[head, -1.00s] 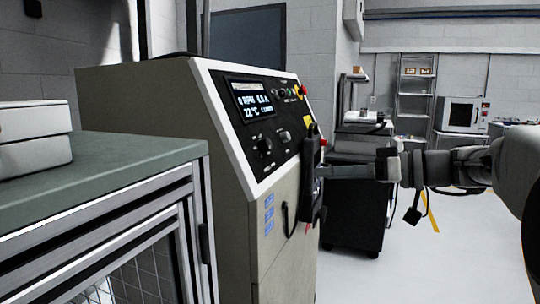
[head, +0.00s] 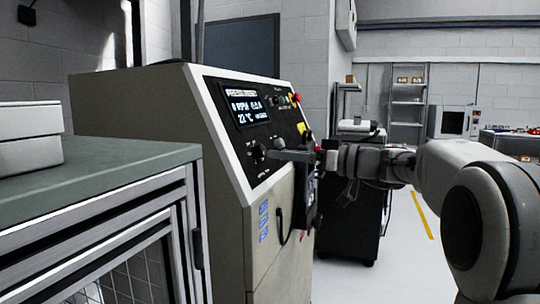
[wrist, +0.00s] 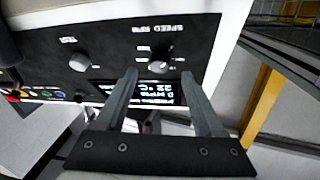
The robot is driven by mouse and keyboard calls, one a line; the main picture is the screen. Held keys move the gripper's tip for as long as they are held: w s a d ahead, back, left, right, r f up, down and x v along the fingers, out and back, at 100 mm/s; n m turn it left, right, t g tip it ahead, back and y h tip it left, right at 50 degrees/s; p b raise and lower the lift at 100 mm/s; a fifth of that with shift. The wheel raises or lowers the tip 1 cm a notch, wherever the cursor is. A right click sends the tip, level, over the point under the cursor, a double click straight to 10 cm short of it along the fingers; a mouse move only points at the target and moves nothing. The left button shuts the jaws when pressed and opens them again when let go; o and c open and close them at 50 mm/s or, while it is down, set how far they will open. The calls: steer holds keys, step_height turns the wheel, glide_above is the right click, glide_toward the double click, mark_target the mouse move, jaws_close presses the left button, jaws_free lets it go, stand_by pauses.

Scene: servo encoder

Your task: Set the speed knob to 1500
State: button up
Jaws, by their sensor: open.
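The speed knob (head: 258,153) is a dark round knob on the black sloping panel of the beige machine, below the lit display (head: 245,108). In the wrist view, upside down, the knob (wrist: 160,62) sits under the "SPEED RPM" label with small markings beside it. The display appears to read 0 RPM and 22 °C. My gripper (head: 275,154) is open and empty at the panel. In the wrist view its fingertips (wrist: 159,74) are on either side of the knob's line, pointing at it. I cannot tell whether they touch it. The knob's pointer setting is too small to read.
A second knob (wrist: 80,62) sits beside the speed knob, with small colored buttons and a red knob (head: 297,98) higher on the panel. A dark handheld box hangs at the machine's right edge. A green-topped bench (head: 110,165) stands at left. The floor at right is open.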

mark_target(264, 152)
steer(key=shift+x, duration=2.25)
steer(key=shift+c, duration=0.2)
jaws_close()
